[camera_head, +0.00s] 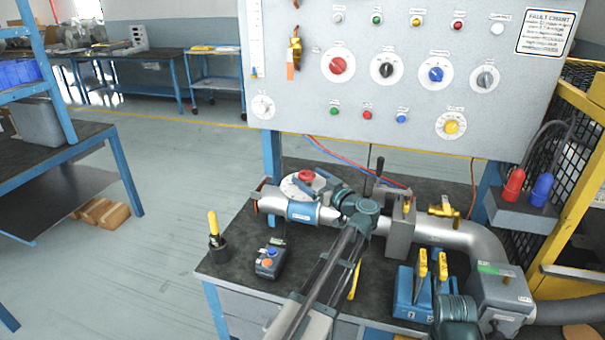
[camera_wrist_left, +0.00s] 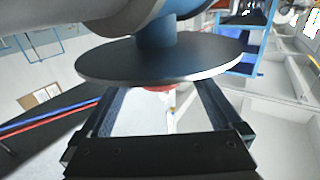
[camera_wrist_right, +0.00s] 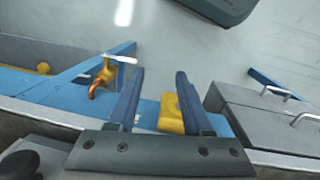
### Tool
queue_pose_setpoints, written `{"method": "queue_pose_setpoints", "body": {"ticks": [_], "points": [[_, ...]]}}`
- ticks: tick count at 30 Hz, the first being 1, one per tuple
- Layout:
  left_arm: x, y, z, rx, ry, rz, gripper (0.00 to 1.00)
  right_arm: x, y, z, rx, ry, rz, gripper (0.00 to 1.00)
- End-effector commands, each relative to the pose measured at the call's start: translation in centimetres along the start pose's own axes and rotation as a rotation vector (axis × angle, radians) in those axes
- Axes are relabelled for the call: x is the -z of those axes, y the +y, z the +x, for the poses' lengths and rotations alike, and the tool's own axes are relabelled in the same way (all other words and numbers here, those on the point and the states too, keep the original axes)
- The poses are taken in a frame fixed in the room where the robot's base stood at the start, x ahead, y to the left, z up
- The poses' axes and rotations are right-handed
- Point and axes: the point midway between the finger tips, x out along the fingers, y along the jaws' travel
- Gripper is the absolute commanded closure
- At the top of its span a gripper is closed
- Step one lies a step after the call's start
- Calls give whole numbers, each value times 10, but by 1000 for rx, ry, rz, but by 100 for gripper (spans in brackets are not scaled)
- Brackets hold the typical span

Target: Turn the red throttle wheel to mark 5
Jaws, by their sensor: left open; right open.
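The red throttle wheel (camera_head: 305,176) sits on a round pale dial plate (camera_head: 289,188) at the left end of the silver pipe. The marks on the plate are too small to read. My left gripper (camera_head: 320,184) is open close to the wheel's right side. In the left wrist view the plate (camera_wrist_left: 165,62) shows edge-on and dark. A sliver of the red wheel (camera_wrist_left: 158,88) shows between the open fingers; whether they touch it cannot be told. My right gripper (camera_wrist_right: 160,75) is open and apart from the wheel, low by the blue bench frame.
A grey panel (camera_head: 295,95) with several knobs and buttons stands behind the pipe (camera_head: 325,215). A button box (camera_head: 270,262) and a yellow-handled tool in a holder (camera_head: 217,240) stand at the bench's left. Blue yellow-handled switches (camera_head: 412,295) stand at the right.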

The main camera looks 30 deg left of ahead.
Motion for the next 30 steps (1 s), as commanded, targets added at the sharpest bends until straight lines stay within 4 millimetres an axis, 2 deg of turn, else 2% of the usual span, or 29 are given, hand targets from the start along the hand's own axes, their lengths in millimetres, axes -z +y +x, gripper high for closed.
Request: {"method": "queue_pose_setpoints", "body": {"ticks": [1,6,13,20,30], "points": [[0,-1,-14,-5,0,0,1,0,0,0,0,0,0,50],[0,-1,-49,-4,0,0,1,0,0,0,0,0,0,50],[0,0,-80,-2,0,0,1,0,0,0,0,0,0,50],[0,0,-89,1,0,0,1,0,0,0,0,0,0,50],[0,1,-86,-19,1,0,1,0,0,0,0,0,0,50]]}}
